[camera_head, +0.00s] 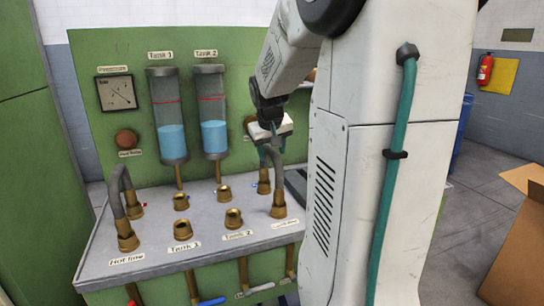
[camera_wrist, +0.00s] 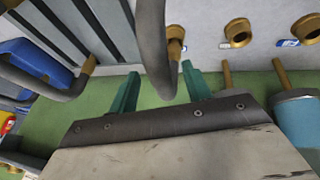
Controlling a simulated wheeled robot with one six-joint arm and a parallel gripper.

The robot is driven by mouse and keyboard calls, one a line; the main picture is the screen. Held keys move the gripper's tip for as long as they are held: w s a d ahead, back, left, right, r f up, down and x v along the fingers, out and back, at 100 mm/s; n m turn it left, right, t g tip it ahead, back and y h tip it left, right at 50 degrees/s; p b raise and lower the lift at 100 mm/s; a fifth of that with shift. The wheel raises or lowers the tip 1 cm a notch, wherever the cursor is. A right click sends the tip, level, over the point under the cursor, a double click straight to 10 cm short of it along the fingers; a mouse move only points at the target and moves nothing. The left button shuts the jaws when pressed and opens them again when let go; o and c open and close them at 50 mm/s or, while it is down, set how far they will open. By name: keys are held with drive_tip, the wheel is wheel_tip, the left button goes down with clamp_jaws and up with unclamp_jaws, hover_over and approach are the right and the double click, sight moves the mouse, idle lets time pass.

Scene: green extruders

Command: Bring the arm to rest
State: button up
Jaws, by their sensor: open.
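My gripper (camera_head: 270,142) is at the top of the right grey hose (camera_head: 279,165), above the grey bench. In the wrist view my gripper (camera_wrist: 160,82) has its two teal fingers apart. The bend of the grey hose (camera_wrist: 155,50) shows between them, not pinched. The hose arches between two brass fittings at the bench's right end. My white arm (camera_head: 300,45) reaches down from the upper right and hides part of the panel.
A second grey hose (camera_head: 118,190) arches at the bench's left end. Several open brass fittings, such as one by the Tank 1 label (camera_head: 183,230), stand between. Two tanks (camera_head: 168,115) hold blue liquid. A cardboard box (camera_head: 520,240) stands right; the floor between is clear.

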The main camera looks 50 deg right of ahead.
drive_tip(key=v, duration=0.4)
drive_tip(key=shift+s+a+r, duration=0.1)
drive_tip(key=shift+a+r, duration=0.05)
drive_tip(key=shift+r, duration=0.25)
drive_tip(key=s+a+f+n+y, duration=0.1)
drive_tip(key=s+a+n, duration=0.15)
drive_tip(key=a, duration=0.75)
drive_tip(key=s+a+n+y, duration=0.1)
drive_tip(key=s+a, duration=0.2)
drive_tip(key=a, duration=0.8)
drive_tip(key=s+a+f+n+g+y, duration=0.1)
drive_tip(key=s+a+f, duration=0.3)
drive_tip(key=s+a, duration=0.7)
drive_tip(key=shift+s+f+n+g+y, duration=0.3)
drive_tip(key=shift+s+n+y, duration=0.25)
drive_tip(key=shift+n+y, duration=0.1)
